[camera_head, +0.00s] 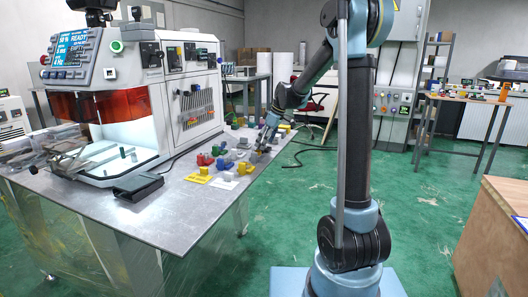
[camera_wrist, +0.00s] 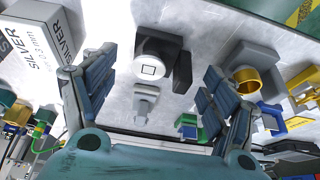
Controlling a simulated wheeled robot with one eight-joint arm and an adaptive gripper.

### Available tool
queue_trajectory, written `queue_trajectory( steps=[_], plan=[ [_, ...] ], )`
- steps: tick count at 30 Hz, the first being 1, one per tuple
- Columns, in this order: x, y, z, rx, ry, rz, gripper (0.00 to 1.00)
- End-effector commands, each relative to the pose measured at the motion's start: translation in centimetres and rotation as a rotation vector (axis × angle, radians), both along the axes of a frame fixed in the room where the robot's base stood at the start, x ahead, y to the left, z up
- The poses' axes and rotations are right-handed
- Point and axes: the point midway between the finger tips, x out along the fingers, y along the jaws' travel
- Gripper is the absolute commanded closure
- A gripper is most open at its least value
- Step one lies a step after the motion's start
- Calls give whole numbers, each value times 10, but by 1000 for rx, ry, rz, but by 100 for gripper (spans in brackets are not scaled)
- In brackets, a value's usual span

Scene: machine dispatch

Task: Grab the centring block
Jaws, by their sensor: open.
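My gripper (camera_wrist: 155,95) is open and empty, its two blue-grey fingers spread apart in the wrist view. A smaller light grey piece (camera_wrist: 146,98) lies closer to the palm. I cannot tell for certain which of these is the centring block. In the head view my gripper (camera_head: 266,138) is low over the table's right part, among small parts, and the block under it is not clear.
A box marked SILVER (camera_wrist: 38,45) is left of the fingers. A grey part with a yellow ring (camera_wrist: 246,79) is to the right. Blue-green pieces (camera_wrist: 189,127) lie near the right finger. Several coloured parts crowd the metal table (camera_head: 185,225) beside the machine (camera_head: 130,90).

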Motion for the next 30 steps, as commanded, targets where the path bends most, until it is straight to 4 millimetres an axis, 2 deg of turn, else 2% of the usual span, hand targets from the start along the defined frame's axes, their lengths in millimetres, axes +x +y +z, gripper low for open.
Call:
queue_trajectory(
  steps=[6,13,14,20,21,30],
  plan=[
    [3,7,-18,0,0,0,22],
    [3,7,-20,0,0,0,22],
    [3,8,-20,0,0,0,24],
    [3,7,-19,0,0,0,69],
    [3,7,-20,0,0,0,72],
    [3,8,-18,0,0,0,72]
  ],
)
